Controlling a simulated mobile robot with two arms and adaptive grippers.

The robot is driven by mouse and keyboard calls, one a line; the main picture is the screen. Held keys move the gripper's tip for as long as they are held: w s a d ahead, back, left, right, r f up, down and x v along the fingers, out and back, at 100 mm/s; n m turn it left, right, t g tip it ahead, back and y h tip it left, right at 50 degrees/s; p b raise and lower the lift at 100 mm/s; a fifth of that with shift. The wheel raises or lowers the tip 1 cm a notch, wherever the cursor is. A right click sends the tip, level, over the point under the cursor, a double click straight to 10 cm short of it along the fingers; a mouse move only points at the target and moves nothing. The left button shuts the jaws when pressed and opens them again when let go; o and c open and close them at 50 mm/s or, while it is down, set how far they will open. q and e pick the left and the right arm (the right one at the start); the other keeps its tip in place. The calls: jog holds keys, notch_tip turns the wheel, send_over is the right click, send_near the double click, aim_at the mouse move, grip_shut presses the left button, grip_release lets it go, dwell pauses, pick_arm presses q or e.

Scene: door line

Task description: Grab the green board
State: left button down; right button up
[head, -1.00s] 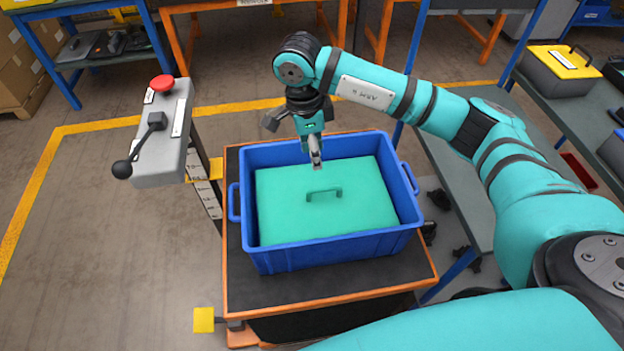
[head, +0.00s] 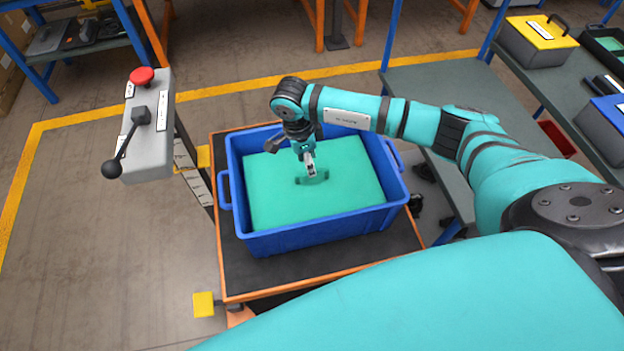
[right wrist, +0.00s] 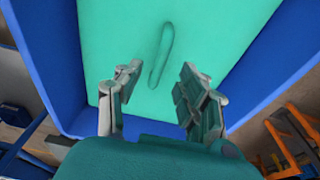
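The green board (head: 345,190) lies flat inside a blue crate (head: 300,240), with a small raised handle (head: 316,182) at its middle. The board also fills much of the right wrist view (right wrist: 190,30), where its handle (right wrist: 160,55) runs lengthwise just ahead of the fingers. My right gripper (head: 310,170) is above the board, close to the handle. In the right wrist view my right gripper (right wrist: 155,90) has its two fingers apart with nothing between them; the handle is beyond the tips. My left gripper is not in view.
The crate stands on a dark, orange-edged cart (head: 340,275). A grey control box (head: 150,125) with a red button and black lever stands at left. A bench (head: 430,90) and shelf with a yellow-lidded box (head: 540,45) are at right.

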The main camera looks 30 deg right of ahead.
aim_at(312, 184)
jog(key=f, duration=0.2)
jog(key=f+p, duration=0.1)
jog(key=shift+s+d+f, duration=0.15)
jog(key=shift+d+f, duration=0.2)
jog(key=shift+f, duration=0.45)
jog(key=c, duration=0.7)
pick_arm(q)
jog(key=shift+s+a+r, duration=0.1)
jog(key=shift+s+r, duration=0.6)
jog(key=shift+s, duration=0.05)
pick_arm(e)
grip_shut()
